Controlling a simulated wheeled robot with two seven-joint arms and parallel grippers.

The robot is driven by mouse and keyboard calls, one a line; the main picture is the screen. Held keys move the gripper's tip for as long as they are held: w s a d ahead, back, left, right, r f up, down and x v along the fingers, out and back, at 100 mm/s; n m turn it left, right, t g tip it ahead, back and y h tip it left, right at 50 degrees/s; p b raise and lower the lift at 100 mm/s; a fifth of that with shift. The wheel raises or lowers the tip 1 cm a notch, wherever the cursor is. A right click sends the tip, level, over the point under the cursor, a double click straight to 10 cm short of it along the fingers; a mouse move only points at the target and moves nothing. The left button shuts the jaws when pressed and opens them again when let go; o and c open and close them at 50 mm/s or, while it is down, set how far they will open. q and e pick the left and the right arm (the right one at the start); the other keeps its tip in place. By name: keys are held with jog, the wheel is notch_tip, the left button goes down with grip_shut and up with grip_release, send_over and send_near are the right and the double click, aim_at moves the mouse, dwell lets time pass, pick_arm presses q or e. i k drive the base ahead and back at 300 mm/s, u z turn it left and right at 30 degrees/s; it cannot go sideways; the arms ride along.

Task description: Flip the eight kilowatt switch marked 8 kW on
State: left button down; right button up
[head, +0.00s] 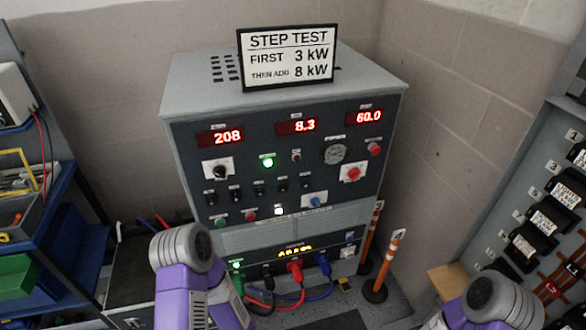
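The grey cabinet (182,95) stands in the middle of the head view with a dark control panel (240,155) on its front. A row of small black switches (258,190) runs across the panel below the green light. Their labels are too small to read, so I cannot tell which one is marked 8 kW or how it is set. My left arm and my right arm show only as purple and grey links at the bottom, below and in front of the panel. Neither gripper shows.
A sign (289,57) on top reads "STEP TEST, FIRST 3 kW, THEN ADD 8 kW". Red displays (297,126) read 208, 8.3 and 60.0. A green light (268,161) is lit. Coloured cables (296,270) plug in below. Orange-white posts (385,265) stand at the right.

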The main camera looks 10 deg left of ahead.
aim_at(283, 186)
jog(key=u, duration=0.35)
jog(key=k, duration=0.85)
jog(key=u, duration=0.6)
jog(key=k, duration=0.5)
jog(key=z, duration=0.5)
jog(key=i, duration=0.6)
jog(key=z, duration=0.85)
jog(key=i, duration=1)
jog(key=u, duration=0.25)
